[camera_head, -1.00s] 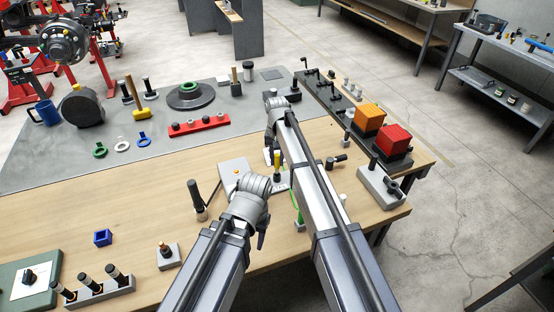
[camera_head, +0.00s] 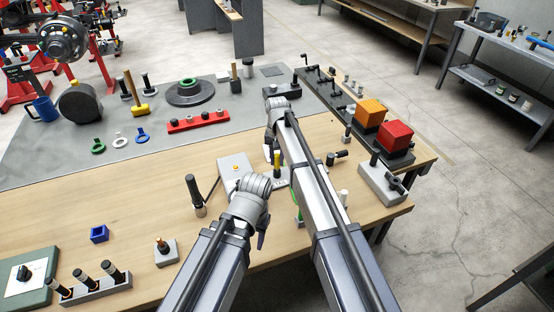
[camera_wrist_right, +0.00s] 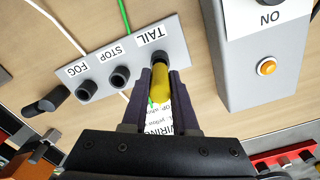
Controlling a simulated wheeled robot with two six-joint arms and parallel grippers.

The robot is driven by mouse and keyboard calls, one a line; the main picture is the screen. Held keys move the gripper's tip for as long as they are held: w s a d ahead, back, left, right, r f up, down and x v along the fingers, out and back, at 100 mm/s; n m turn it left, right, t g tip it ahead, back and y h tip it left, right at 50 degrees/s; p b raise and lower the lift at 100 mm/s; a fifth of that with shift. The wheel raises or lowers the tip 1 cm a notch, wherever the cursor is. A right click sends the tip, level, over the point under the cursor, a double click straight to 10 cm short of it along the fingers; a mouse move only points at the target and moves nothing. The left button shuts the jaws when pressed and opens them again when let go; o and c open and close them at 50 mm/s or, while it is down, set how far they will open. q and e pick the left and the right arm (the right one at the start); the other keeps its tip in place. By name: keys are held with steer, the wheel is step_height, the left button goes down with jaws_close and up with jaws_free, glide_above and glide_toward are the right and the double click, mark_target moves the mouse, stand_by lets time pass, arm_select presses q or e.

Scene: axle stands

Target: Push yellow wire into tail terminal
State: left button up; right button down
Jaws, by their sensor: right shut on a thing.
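In the right wrist view my right gripper (camera_wrist_right: 160,98) is shut on the yellow wire (camera_wrist_right: 161,84), a thick yellow piece between its two dark fingers. The wire's far end is at the black socket of the tail terminal (camera_wrist_right: 158,58); I cannot tell whether it is inside or how deep. The grey terminal block (camera_wrist_right: 103,72) also carries the STOP and FOG sockets, left of TAIL. In the head view the yellow wire (camera_head: 277,159) shows small beside my right arm. My left gripper (camera_head: 262,240) is mostly hidden behind its own wrist.
A grey box (camera_wrist_right: 262,50) with an orange button and an ON label stands right of the block. A green wire (camera_wrist_right: 124,17) and a white wire run from the block's far side. A black-handled tool (camera_head: 195,194) stands left of my arms.

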arm_select(q)
steer(key=shift+f+b, duration=0.5)
steer(key=shift+f, duration=0.1)
arm_select(e)
steer(key=shift+f, duration=0.55)
steer(key=c, duration=0.6)
jaws_free()
step_height(320, 180, up, 8)
steer(key=p, duration=0.8)
arm_select(q)
step_height(320, 180, up, 8)
arm_select(e)
steer(key=shift+f, duration=0.1)
arm_select(q)
steer(key=shift+f, duration=0.1)
step_height(320, 180, down, 7)
steer(key=b, duration=0.7)
arm_select(e)
steer(key=s+d+f+n, duration=0.1)
steer(key=s+f, duration=0.1)
steer(key=s, duration=0.8)
steer(key=s+d+f+n, duration=0.1)
steer(key=s+f+n, duration=0.1)
steer(key=s, duration=0.9)
steer(key=s+d+f+n+h, duration=0.1)
steer(key=s+d+f+n, duration=0.1)
steer(key=s, duration=0.9)
steer(key=shift+s+f, duration=0.2)
steer(key=shift+f, duration=0.2)
